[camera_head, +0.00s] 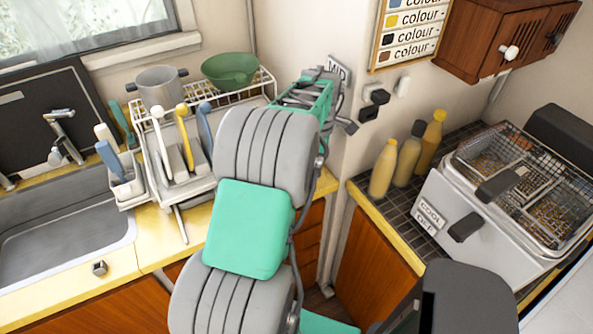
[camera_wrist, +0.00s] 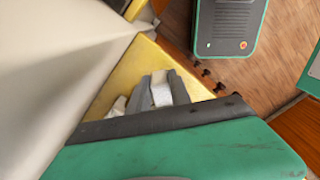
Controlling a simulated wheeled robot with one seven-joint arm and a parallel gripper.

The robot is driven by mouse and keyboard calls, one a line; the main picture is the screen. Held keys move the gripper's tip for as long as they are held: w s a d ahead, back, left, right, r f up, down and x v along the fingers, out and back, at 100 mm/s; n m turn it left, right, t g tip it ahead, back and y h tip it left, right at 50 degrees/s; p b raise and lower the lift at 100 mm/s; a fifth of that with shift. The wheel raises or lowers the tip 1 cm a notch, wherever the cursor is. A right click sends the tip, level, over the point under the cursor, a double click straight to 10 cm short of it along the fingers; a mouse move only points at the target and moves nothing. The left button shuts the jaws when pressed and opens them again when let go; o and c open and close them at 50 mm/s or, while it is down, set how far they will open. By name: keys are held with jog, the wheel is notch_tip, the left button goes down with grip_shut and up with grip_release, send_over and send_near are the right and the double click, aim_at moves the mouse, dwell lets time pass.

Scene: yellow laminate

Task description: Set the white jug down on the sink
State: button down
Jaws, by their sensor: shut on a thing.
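The grey sink (camera_head: 62,245) is at the left of the head view, set in the yellow counter, with its basin empty. My gripper (camera_wrist: 160,92) shows in the wrist view above the yellow counter corner, its grey fingers closed around a small white part. I take this part to be the white jug (camera_wrist: 160,94); most of it is hidden behind the gripper body. In the head view my arm reaches up toward the back wall, right of the dish rack. The jug cannot be made out there.
A dish rack (camera_head: 185,172) with utensils, a grey pot (camera_head: 160,85) and a green colander (camera_head: 230,70) stands right of the sink. A tap (camera_head: 64,138) rises behind the basin. Yellow bottles (camera_head: 383,168) and a fryer (camera_head: 500,200) occupy the right counter.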

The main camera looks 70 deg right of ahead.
jog(key=shift+r+p, duration=2.3)
jog(key=shift+r, duration=1.2)
